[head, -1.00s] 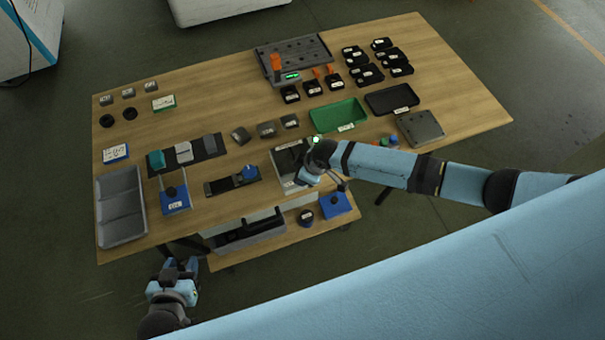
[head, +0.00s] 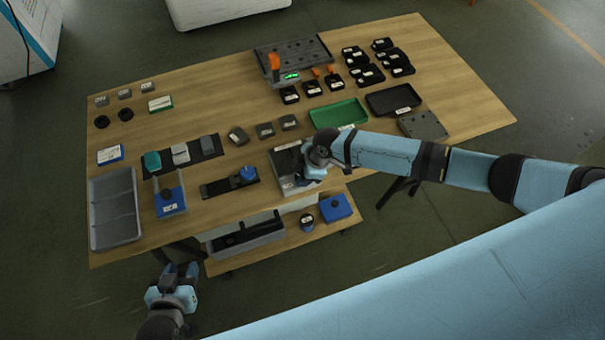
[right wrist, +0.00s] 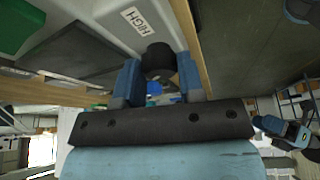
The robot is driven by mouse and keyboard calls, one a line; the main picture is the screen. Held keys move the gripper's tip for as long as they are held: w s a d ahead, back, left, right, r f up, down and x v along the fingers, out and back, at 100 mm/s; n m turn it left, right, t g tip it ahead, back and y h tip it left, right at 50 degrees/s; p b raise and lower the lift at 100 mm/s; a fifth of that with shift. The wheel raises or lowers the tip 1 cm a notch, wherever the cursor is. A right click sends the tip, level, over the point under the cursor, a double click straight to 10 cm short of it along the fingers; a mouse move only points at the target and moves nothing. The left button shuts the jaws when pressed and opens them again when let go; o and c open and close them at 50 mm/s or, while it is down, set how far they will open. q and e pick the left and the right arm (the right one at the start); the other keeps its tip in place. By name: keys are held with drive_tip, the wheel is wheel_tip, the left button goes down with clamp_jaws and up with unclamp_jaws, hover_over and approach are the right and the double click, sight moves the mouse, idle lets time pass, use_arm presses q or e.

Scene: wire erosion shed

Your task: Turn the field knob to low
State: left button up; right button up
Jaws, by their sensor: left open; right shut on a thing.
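The field knob (right wrist: 158,58) is dark and round in the right wrist view, on a pale grey unit (right wrist: 125,25) with a white label reading HIGH. The knob sits between the two blue fingers of my right gripper (right wrist: 160,75), which is shut on it. Which way the knob points is hidden. In the head view the grey unit (head: 284,160) stands at the table's near edge, partly covered by my right gripper (head: 308,178). My left gripper (head: 180,270) is open and empty, off the table's near left side.
A blue-knobbed dark slide (head: 215,188) and a blue box (head: 170,202) lie left of the unit. A green tray (head: 338,113) lies behind it. A lower shelf (head: 270,236) holds a bin and a blue block (head: 336,208). Bare wood (head: 200,110) shows at the back left.

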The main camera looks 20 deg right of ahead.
drive_tip(key=o, duration=0.9)
drive_tip(key=shift+s, duration=0.1)
drive_tip(key=shift+w+d+r, duration=0.1)
drive_tip(key=shift+w+r, duration=0.05)
drive_tip(key=shift+w, duration=0.1)
